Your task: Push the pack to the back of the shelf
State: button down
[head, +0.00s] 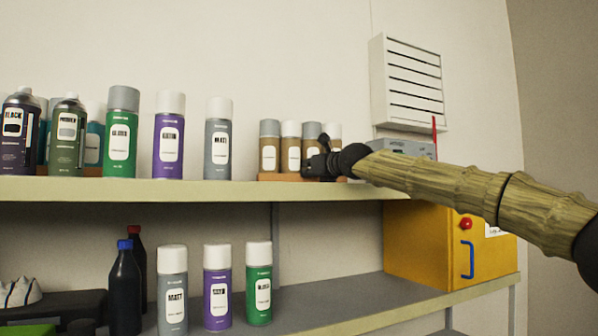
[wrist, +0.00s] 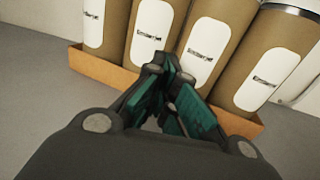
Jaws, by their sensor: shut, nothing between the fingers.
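The pack is an orange-brown tray (wrist: 95,68) holding several brown cans (wrist: 155,35) with white labels, seen close up in the wrist view. In the head view the pack's cans (head: 291,148) stand on the upper shelf (head: 150,190), with the tray (head: 283,177) low beneath them. My gripper (wrist: 172,75) is shut and empty, its dark teal fingers in front of the pack's middle. I cannot tell whether the fingertips touch it. In the head view my gripper (head: 312,166) covers the pack's right part.
Spray cans (head: 169,135) stand left of the pack on the upper shelf. A grey box (head: 405,149) is behind my arm on the right. Below are more cans (head: 217,288), dark bottles (head: 125,290) and a yellow cabinet (head: 420,250). A white vent (head: 408,80) hangs on the wall.

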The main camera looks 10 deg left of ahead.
jog(key=shift+w+a+f, duration=0.35)
jog(key=shift+w+a, duration=0.1)
